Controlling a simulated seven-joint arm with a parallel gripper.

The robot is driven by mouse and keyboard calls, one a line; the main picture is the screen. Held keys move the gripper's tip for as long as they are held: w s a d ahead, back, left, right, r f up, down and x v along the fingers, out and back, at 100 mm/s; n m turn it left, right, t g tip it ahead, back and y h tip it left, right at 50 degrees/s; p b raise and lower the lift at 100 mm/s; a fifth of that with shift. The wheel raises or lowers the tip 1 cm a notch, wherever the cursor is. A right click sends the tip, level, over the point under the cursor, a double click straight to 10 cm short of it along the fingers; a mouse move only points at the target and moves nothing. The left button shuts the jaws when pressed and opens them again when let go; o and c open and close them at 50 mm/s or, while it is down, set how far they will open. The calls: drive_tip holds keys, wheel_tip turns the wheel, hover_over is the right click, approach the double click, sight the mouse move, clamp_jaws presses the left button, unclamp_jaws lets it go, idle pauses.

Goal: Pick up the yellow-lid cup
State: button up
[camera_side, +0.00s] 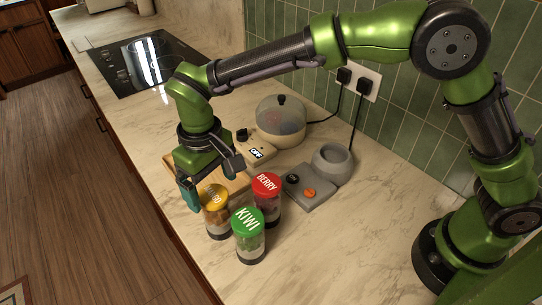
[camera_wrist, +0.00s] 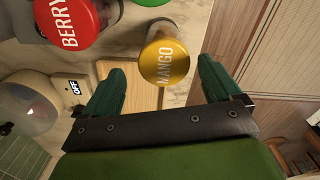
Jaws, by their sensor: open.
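The yellow-lid cup (camera_side: 215,222) stands upright on the counter, its lid marked MANGO in the wrist view (camera_wrist: 165,62). My gripper (camera_side: 209,183) is just above and behind it in the side view, hiding part of the lid's lettering. In the wrist view my gripper (camera_wrist: 160,85) is open, its two green fingers apart. The yellow lid lies ahead of the gap between the fingers, with nothing held. A red-lid BERRY cup (camera_side: 267,201) stands to its right in the side view, also in the wrist view (camera_wrist: 72,22). A green-lid KIWI cup (camera_side: 248,240) stands in front.
A wooden board (camera_side: 178,163) lies behind my gripper. A cream cooker with a clear dome (camera_side: 280,120) and a grey appliance with an orange button (camera_side: 310,190) stand behind the cups. The counter's front edge is close on the left. Clear counter lies right of the cups.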

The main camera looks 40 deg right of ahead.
sight(217, 213)
drive_tip(key=f, duration=0.6)
drive_tip(key=shift+s+a+f, duration=0.2)
drive_tip(key=shift+s+f, duration=0.05)
drive_tip(key=shift+s, duration=0.05)
